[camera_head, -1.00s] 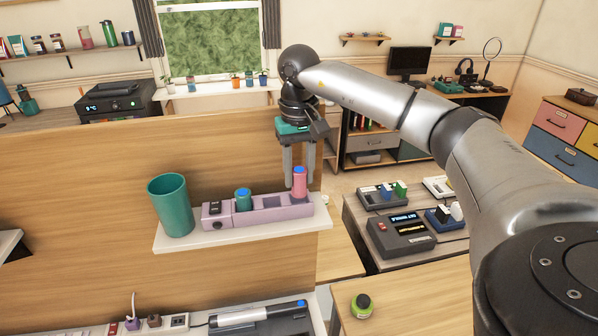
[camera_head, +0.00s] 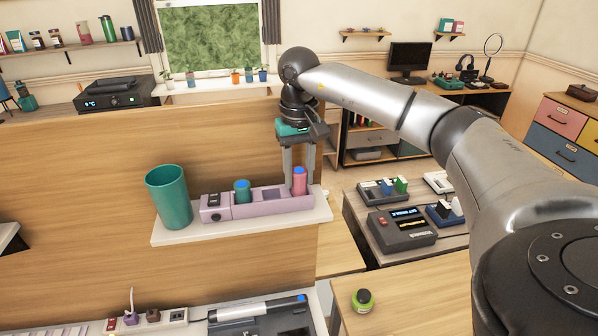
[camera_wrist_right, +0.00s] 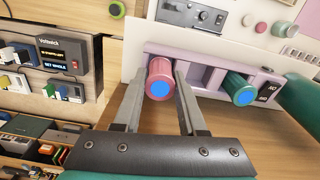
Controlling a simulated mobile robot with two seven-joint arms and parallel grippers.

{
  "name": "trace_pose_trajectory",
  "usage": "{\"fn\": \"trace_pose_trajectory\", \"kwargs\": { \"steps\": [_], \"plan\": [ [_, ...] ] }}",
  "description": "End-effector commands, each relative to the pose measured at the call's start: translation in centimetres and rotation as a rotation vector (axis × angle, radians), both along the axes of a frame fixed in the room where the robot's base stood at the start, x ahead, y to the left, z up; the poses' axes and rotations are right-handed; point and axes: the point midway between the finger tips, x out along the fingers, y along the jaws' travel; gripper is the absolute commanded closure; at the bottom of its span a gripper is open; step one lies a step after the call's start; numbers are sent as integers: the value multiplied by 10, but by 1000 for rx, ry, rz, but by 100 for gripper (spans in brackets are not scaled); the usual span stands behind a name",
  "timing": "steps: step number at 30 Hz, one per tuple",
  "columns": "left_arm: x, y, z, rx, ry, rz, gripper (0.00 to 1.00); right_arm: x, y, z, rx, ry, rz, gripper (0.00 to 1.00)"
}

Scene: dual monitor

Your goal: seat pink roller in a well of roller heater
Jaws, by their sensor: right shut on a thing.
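The pink roller (camera_head: 299,181) with a blue end stands upright at the right end of the lilac roller heater (camera_head: 219,211). Its lower part is hidden by the heater's front wall, so it appears to be in the end well. My right gripper (camera_head: 300,188) is shut on it from above. In the right wrist view the fingers flank the pink roller (camera_wrist_right: 159,78). A teal roller (camera_head: 242,190) with a blue end stands in another well, and it also shows in the right wrist view (camera_wrist_right: 237,88). My left gripper is not in view.
The heater sits on a white shelf (camera_head: 185,236) fixed to a wooden panel. A tall teal cup (camera_head: 169,197) stands left of the heater. A desk with a dark device (camera_head: 401,227) is at the right. A green-lidded jar (camera_head: 362,300) stands below.

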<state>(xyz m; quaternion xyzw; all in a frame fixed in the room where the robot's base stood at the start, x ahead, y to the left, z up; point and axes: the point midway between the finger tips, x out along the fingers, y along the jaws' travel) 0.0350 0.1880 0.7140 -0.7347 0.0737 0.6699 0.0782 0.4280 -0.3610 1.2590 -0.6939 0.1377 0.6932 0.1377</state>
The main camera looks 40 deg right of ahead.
Motion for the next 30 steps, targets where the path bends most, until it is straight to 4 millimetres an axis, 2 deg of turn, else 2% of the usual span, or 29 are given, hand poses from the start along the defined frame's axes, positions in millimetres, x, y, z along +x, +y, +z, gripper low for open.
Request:
{"fn": "trace_pose_trajectory", "kwargs": {
  "steps": [15, 16, 25, 30],
  "plan": [
    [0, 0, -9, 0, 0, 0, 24, 0, 0, -14, 0, 0, 0, 100],
    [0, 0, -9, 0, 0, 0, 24, 0, 0, -14, 0, 0, 0, 58],
    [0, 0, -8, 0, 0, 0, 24, 0, 0, -13, 0, 0, 0, 24],
    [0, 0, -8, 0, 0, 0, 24, 0, 0, -13, 0, 0, 0, 24]
  ]
}}
